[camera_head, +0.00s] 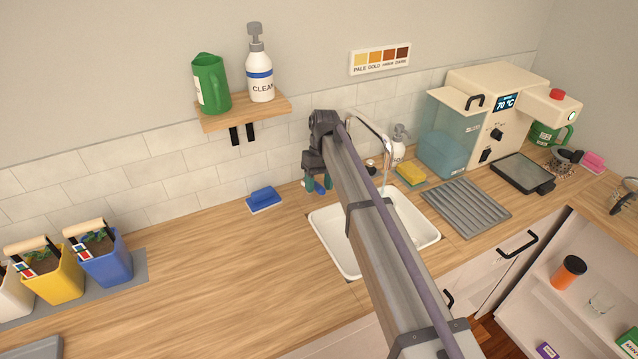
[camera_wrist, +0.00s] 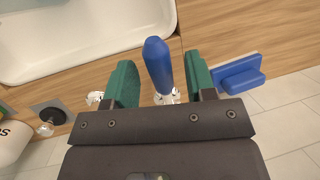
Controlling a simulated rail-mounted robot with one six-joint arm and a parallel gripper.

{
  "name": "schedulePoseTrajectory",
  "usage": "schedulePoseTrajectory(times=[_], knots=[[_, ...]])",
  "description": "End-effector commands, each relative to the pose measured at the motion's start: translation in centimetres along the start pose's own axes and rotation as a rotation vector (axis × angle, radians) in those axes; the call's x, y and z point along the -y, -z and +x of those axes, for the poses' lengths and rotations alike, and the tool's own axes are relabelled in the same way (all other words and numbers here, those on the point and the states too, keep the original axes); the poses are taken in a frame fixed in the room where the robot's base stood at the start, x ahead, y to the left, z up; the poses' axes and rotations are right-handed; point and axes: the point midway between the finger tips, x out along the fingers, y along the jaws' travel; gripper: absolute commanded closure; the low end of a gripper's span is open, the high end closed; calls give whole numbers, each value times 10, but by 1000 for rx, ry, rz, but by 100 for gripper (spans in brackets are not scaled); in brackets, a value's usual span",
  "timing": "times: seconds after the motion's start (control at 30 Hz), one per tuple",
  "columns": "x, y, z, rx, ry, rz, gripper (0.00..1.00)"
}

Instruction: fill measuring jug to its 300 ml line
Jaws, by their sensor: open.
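A green jug (camera_head: 212,88) with a pale strip stands upright on the wall shelf. Another green vessel (camera_head: 547,134) is partly hidden at the machine on the right. I cannot tell which is the measuring jug. My gripper (camera_head: 319,183) is by the wall behind the sink (camera_head: 330,246). In the wrist view its two green jaws (camera_wrist: 162,78) are apart, with a blue lever (camera_wrist: 158,64) on a clear or chrome base between them. Gaps show on both sides of the lever. A silver tap spout (camera_head: 374,130) arches over the sink. My arm hides part of the sink.
A blue sponge (camera_head: 264,199) lies left of the gripper. A white CLEAN pump bottle (camera_head: 259,70) shares the shelf (camera_head: 243,113). Right of the sink are a yellow sponge (camera_head: 411,174), drainer (camera_head: 466,208) and 70 °C machine (camera_head: 490,105). Left-centre counter is clear.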

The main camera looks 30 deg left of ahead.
Motion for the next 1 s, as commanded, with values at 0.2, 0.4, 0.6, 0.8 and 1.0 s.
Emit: schedulePoseTrajectory(times=[0.2,0.4,0.6,0.8,1.0], knots=[[1,-1,-27,0,0,0,49],[3,-2,-79,0,0,0,49],[1,-1,-110,0,0,0,49],[0,0,-108,0,0,0,49],[27,-10,-104,-49,-52,-26,62]])
